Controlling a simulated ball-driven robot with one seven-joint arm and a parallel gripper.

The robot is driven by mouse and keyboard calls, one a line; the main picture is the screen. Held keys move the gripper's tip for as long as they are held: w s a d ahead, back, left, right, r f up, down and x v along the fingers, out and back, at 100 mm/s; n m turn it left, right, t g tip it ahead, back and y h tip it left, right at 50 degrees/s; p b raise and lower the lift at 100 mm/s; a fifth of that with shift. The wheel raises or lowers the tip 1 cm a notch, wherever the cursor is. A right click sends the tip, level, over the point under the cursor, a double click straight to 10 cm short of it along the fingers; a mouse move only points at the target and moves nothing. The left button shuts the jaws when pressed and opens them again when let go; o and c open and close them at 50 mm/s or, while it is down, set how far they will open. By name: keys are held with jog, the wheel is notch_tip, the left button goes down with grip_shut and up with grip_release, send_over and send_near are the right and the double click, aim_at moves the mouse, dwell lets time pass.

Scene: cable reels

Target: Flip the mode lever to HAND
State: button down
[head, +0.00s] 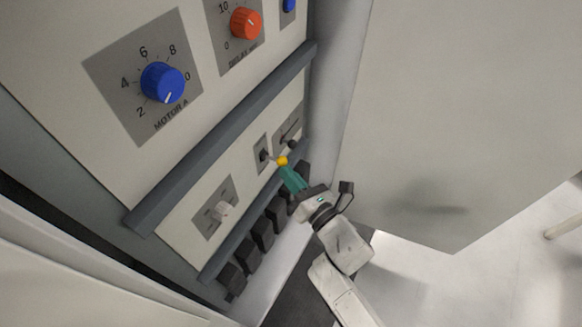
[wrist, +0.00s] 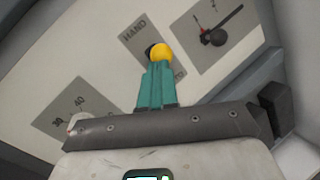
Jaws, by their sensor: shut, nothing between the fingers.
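The mode lever is a toggle with a yellow ball knob (head: 283,160) on a short stem from a dark pivot on a small grey plate. In the wrist view the yellow knob (wrist: 160,54) covers part of the plate (wrist: 138,40). HAND is printed at the plate's upper left, and a partly hidden label ending in "TO" is at its lower right. My gripper (head: 286,169) has its teal fingers closed together with nothing between them. In the wrist view the fingertips (wrist: 158,66) lie right at the knob and overlap its lower edge; I cannot tell whether they touch.
A black-knobbed lever (head: 291,145) stands close on the right. A white knob (head: 222,210) is to the lower left. A grey rail (head: 225,135) runs above, and several dark blocks (head: 263,232) line the panel's bottom. Blue (head: 163,83) and orange (head: 246,23) dials are higher up.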

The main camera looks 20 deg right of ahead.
jog(key=b+v, duration=0.2)
jog(key=v, duration=0.8)
jog(key=shift+s, duration=0.4)
jog(key=shift+d+r, duration=0.1)
jog(key=shift+d, duration=0.05)
jog(key=s+d+f+m+g+h+p, duration=0.1)
jog(key=s+d+f+m+g+h, duration=0.2)
jog(key=d+m, duration=0.5)
jog(key=d+f+m+g+h+p, duration=0.1)
jog(key=d+f+m+g+h, duration=0.25)
jog(key=m, duration=0.85)
jog(key=s+a+m+g+y+p, duration=0.1)
jog(key=s+a+m+g+y, duration=0.1)
jog(key=s+m+g, duration=0.9)
jog(key=s+m, duration=0.2)
jog(key=s, duration=0.2)
jog(key=shift+a+r+m, duration=0.35)
jog(key=shift+a+m, duration=0.05)
